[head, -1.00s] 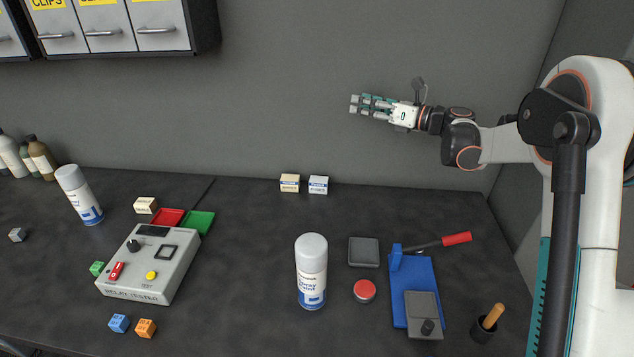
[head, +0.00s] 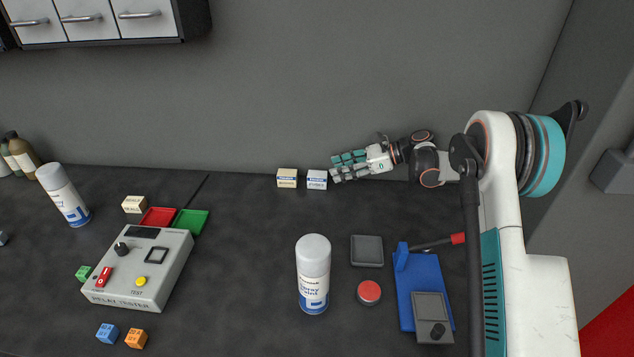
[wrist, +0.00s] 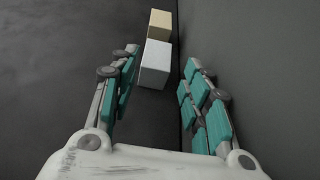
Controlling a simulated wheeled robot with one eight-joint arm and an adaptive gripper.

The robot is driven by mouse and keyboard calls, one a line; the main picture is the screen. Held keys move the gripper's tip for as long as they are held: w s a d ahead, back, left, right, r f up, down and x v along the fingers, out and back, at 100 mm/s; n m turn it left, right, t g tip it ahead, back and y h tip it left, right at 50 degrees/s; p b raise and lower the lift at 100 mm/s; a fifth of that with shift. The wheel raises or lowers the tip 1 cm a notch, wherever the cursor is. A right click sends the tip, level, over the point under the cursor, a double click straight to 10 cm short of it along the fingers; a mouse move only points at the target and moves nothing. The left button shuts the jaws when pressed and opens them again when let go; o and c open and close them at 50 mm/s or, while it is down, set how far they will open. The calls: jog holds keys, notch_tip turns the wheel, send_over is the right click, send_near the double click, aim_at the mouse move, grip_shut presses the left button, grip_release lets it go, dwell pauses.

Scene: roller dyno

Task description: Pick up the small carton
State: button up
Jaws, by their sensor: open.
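Two small cartons stand side by side at the back of the bench, near the wall. The left one is a cream carton (head: 287,178) and the right one is a white carton (head: 317,180). My gripper (head: 333,169) is open, just right of the white carton, with its fingers pointing left. In the wrist view the white carton (wrist: 155,64) shows ahead, between the fingertips of my gripper (wrist: 160,66) and nearer the left finger. The cream carton (wrist: 160,24) shows behind it. I cannot tell whether a finger touches the white carton.
The wall (wrist: 243,60) runs close along the right finger. A spray paint can (head: 313,272), a red-topped puck (head: 369,292) and a blue stand (head: 419,275) are nearer the front. A relay tester (head: 140,268) stands left. The bench between it and the can is clear.

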aim_at(322, 174)
jog(key=x, duration=0.3)
jog(key=shift+d, duration=0.1)
jog(key=shift+b+x, duration=1.2)
jog(key=shift+x, duration=1.55)
jog(key=shift+s+d+f, duration=0.1)
jog(key=shift+s, duration=0.1)
jog(key=shift+c, duration=0.3)
jog(key=c, duration=0.8)
